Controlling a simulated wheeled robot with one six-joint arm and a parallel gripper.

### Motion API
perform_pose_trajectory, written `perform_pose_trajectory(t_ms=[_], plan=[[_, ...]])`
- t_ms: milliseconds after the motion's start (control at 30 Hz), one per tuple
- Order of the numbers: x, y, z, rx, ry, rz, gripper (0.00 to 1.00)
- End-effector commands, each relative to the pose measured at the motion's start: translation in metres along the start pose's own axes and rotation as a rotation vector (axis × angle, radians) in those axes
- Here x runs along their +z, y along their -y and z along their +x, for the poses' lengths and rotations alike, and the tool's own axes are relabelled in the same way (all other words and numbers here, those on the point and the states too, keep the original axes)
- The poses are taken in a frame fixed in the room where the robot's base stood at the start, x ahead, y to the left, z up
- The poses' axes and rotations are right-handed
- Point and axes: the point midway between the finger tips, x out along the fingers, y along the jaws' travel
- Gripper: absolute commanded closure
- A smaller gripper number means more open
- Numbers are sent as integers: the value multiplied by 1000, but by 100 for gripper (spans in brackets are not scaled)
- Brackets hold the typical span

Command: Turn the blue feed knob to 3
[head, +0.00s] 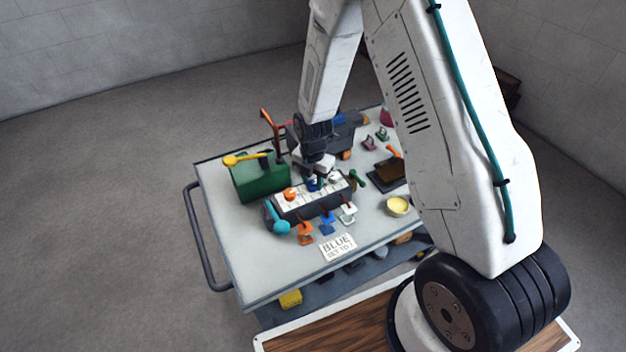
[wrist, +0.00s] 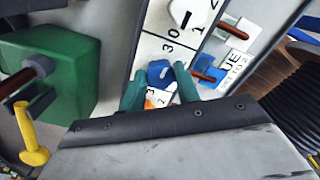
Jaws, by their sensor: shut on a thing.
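The blue knob (wrist: 160,72) sits on a white numbered panel (wrist: 152,45) between an orange knob (wrist: 149,104) and a white knob (wrist: 181,13). In the head view the blue knob (head: 313,185) shows just under my gripper (head: 316,178). In the wrist view the green fingertips of my gripper (wrist: 160,88) are on both sides of the blue knob, shut on it. Which number the blue knob points to cannot be told; digits 3 and 0 show beside it.
A green box (head: 260,178) with a yellow-handled lever (head: 245,159) stands left of the panel. Orange, blue and white levers line the panel's front, with a teal ball (head: 281,227) at its left end. A yellow bowl (head: 398,206) stands right. The trolley's front left is clear.

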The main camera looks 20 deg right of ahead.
Motion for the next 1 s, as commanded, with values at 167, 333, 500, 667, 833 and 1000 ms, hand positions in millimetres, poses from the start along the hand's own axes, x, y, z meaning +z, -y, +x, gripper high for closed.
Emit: perform_pose_trajectory(t_ms=[167, 333, 500, 667, 833, 1000], plan=[[0, -3, -1, 5, 4, -49, 91], [0, -3, -1, 5, 4, -66, 91], [0, -3, -1, 5, 4, -69, 91], [0, -3, -1, 6, 4, -69, 91], [0, -2, -1, 4, 3, -68, 47], [1, 0, -1, 2, 2, -66, 47]])
